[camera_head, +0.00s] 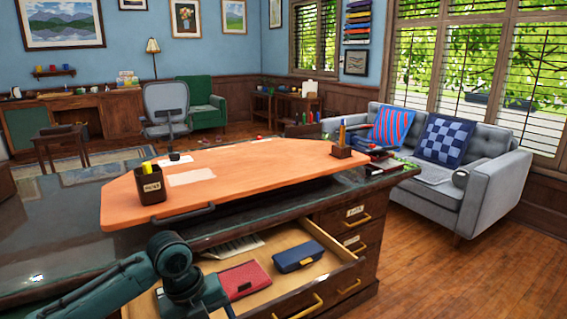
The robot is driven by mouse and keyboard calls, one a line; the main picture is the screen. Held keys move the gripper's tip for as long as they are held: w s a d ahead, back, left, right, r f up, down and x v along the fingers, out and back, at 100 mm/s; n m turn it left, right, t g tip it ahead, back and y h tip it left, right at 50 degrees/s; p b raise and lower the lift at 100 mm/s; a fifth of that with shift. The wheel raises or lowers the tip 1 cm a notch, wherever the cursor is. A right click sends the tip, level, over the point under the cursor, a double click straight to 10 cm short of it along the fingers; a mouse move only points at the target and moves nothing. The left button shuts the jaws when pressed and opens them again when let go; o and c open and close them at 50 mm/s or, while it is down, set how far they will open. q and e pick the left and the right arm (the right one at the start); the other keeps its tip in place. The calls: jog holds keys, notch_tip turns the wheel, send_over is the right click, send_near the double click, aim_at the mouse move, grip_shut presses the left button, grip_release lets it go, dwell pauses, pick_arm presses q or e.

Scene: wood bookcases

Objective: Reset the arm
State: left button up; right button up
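My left arm (165,262) comes in from the lower left in front of the desk. It bends near the open drawer, and its end runs out of the bottom edge, so my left gripper does not show. My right arm and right gripper are not in view. The open desk drawer (327,277) holds a red folder or book (244,280), a dark blue case (298,257) and a printed sheet (233,247). The arm covers part of the drawer's left side.
An orange board (258,182) with a dark front handle (188,215) lies across the glass-topped desk (60,240). A pen cup (150,188) and a pencil holder (342,151) stand on it. A grey sofa (480,190) is at right. Wooden floor (430,270) shows clear at lower right.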

pick_arm(q)
jog(key=s+d+f+n+t+h, duration=0.3)
jog(key=s+f+n+t+h, duration=0.15)
jog(key=s+f+n, duration=0.65)
jog(key=s+a+r+n+t, duration=0.5)
jog(key=s+r+n+t, duration=0.2)
jog(key=s+n, duration=0.4)
jog(key=w+d+r+n+g+y+p, duration=0.1)
jog(key=w+d+r+n+y+p, duration=0.1)
jog(key=p, duration=1.4)
notch_tip(320, 180, up, 4)
jog(key=w+n+y, duration=0.1)
jog(key=w+n, duration=0.1)
jog(key=n, duration=0.1)
jog(key=shift+f+n+p, duration=0.15)
jog(key=shift+n+p, duration=0.15)
jog(key=shift+p, duration=0.05)
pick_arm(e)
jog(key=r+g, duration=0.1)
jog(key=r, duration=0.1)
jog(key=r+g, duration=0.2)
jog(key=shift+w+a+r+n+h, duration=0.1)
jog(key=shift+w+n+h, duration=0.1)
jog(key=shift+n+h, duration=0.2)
pick_arm(q)
jog(key=shift+f+y, duration=0.25)
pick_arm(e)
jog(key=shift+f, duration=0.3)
pick_arm(q)
jog(key=shift+s, duration=0.1)
